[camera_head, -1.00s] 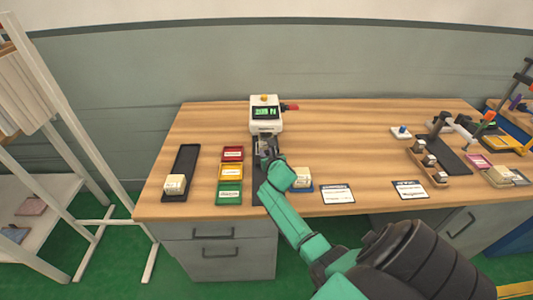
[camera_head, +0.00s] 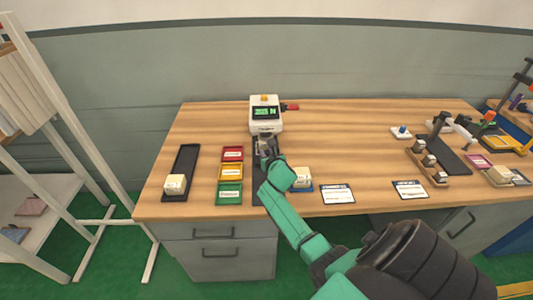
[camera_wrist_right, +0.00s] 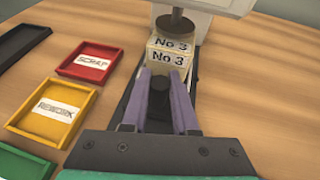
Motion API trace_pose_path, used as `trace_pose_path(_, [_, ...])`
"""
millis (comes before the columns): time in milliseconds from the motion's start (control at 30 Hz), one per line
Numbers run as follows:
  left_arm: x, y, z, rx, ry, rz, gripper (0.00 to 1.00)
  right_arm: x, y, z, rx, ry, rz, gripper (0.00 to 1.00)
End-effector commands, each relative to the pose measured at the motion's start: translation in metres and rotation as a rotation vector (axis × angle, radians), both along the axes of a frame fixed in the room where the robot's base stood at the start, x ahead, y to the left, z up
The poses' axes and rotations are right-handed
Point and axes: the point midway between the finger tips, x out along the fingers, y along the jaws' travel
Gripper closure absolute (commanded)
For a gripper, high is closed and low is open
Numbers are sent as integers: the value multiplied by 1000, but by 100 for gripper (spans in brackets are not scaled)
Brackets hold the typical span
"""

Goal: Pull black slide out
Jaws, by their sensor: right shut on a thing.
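My right gripper (camera_head: 267,153) reaches the front of a white machine (camera_head: 266,119) with a green screen. In the right wrist view the gripper's purple fingers (camera_wrist_right: 160,88) are shut on an upright black knob (camera_wrist_right: 158,98). The knob stands on the black slide (camera_wrist_right: 123,101), which runs along the table to the machine and is mostly hidden by gripper and arm. A pale block marked "No 3" (camera_wrist_right: 169,61) sits just beyond the fingertips, under the machine's round metal plunger (camera_wrist_right: 175,24). My left gripper is not in view.
Left of the slide lie red (camera_head: 232,154), yellow (camera_head: 231,171) and green (camera_head: 229,195) trays. A black tray (camera_head: 187,160) with a pale block is further left. Another block (camera_head: 302,177) and white cards (camera_head: 337,194) lie to the right. The table's middle right is clear.

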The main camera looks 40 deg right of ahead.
Motion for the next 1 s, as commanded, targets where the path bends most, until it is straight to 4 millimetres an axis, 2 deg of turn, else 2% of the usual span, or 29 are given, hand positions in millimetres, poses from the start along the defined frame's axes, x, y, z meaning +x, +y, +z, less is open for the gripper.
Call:
trace_pose_path(167, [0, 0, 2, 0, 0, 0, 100, -3, 2, -1, 0, 3, 0, 100])
trace_pose_path(267, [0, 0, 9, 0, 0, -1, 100, -13, 10, 0, 0, 7, 1, 100])
trace_pose_path(467, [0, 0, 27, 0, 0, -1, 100, -57, 44, -1, 3, 10, 3, 100])
trace_pose_path(600, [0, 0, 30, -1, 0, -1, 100, -88, 67, -3, 3, 7, 1, 100])
trace_pose_path(700, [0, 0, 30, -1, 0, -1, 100, -103, 78, -3, 3, 5, 1, 100])
trace_pose_path(833, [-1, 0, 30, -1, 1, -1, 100, -111, 84, -2, 3, 3, 0, 100])
trace_pose_path(1000, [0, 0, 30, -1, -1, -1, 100, -112, 85, -2, 3, 4, 1, 100])
